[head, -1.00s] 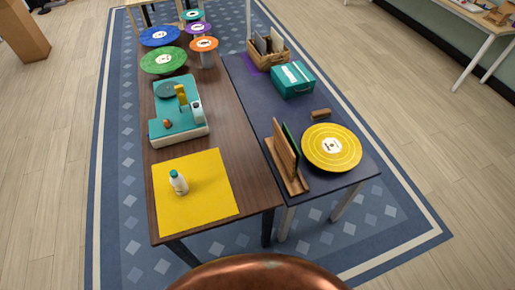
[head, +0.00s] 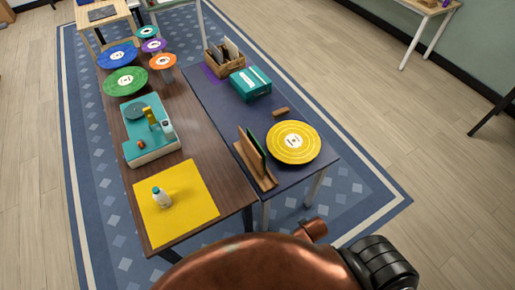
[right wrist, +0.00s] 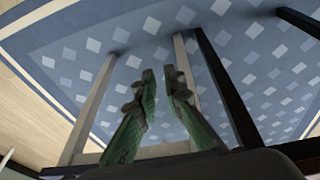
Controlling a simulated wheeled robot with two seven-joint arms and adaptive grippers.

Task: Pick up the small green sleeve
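A thin green sleeve (head: 257,142) stands upright in a wooden rack (head: 268,181) on the dark table. Only its narrow edge shows in the head view, because a wooden panel of the rack hides most of it. My right gripper (right wrist: 160,82) shows in the right wrist view, with its two fingers apart and nothing between them. It is low, with table legs and the blue rug in view, away from the sleeve. My left gripper is in neither view.
A yellow record (head: 294,142) lies right of the rack, with a small brown block (head: 281,111) behind it. A teal box (head: 251,84) and a wooden crate (head: 224,66) stand farther back.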

